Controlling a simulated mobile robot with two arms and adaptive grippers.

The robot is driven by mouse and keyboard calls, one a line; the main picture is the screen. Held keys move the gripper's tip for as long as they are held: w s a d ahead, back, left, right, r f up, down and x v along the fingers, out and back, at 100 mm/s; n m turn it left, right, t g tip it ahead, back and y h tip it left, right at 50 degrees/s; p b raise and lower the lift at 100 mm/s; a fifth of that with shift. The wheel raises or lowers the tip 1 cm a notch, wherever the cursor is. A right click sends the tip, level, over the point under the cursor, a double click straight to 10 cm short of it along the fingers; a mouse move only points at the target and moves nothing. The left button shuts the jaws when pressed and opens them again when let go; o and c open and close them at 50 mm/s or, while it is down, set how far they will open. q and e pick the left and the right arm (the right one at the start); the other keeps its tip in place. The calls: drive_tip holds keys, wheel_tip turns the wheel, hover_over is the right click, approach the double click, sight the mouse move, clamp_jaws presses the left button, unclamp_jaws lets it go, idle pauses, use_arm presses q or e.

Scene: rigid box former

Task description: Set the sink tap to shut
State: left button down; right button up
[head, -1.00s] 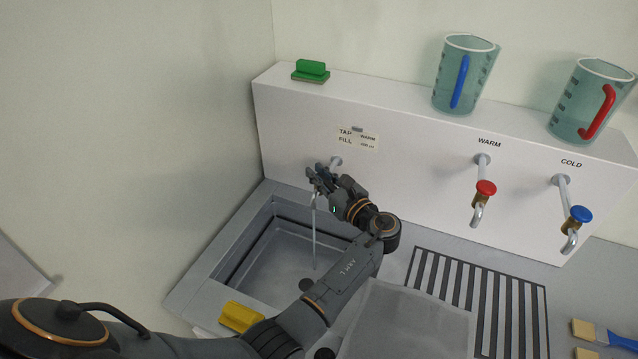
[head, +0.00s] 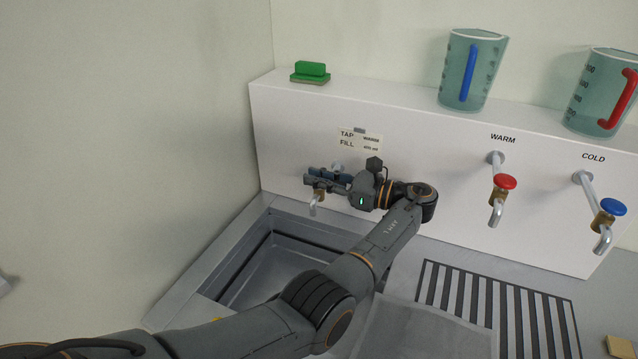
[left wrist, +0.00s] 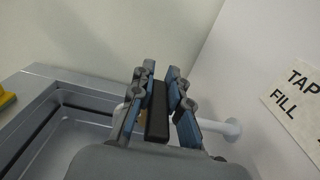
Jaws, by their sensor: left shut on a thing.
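The sink tap (head: 314,208) comes out of the white wall panel above the sink (head: 272,268), under the TAP FILL label (head: 359,141). Its metal spout points down, and I see no water stream below it. My left gripper (head: 316,181) is at the tap, reaching in from the right. In the left wrist view, the blue-padded fingers are shut on the tap's black handle (left wrist: 157,112). The tap's pale pipe (left wrist: 231,128) shows behind the fingers. The fingers hide much of the tap body. My right gripper is not in view.
The warm tap (head: 505,181) with a red knob and the cold tap (head: 613,207) with a blue knob are on the right. A slotted drain (head: 500,305) lies below.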

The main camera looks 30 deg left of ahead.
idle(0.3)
use_arm(q)
drive_tip(key=c, duration=1.3)
unclamp_jaws()
drive_tip(key=shift+a, duration=0.1)
wheel_tip(320, 180, up, 10)
drive_tip(key=shift+f, duration=0.1)
